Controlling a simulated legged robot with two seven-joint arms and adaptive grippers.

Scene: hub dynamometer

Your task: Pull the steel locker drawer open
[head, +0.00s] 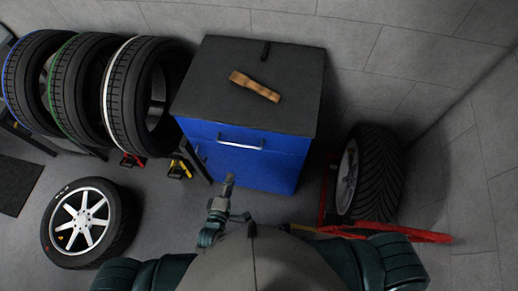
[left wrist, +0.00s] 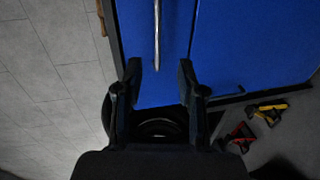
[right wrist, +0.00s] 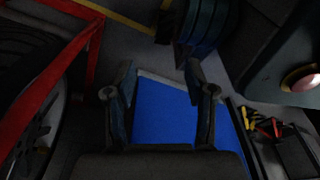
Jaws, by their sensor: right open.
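The steel locker (head: 262,172) is a blue cabinet with a dark top. A bar handle (head: 240,142) crosses its upper drawer front (head: 278,148), which looks flush with the body. My left gripper (head: 228,181) is in front of the locker, below the handle in the head view. In the left wrist view its fingers are apart and empty, and the handle (left wrist: 156,35) runs toward the space between the fingertips; I cannot tell how near it is. My right gripper (right wrist: 159,72) is open and empty, with a blue panel (right wrist: 165,112) beyond it; the head view does not show it clearly.
Several tyres (head: 136,97) stand at left, and a wheel (head: 83,222) lies on the floor. A red stand (head: 400,232) and another tyre (head: 372,175) are at right.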

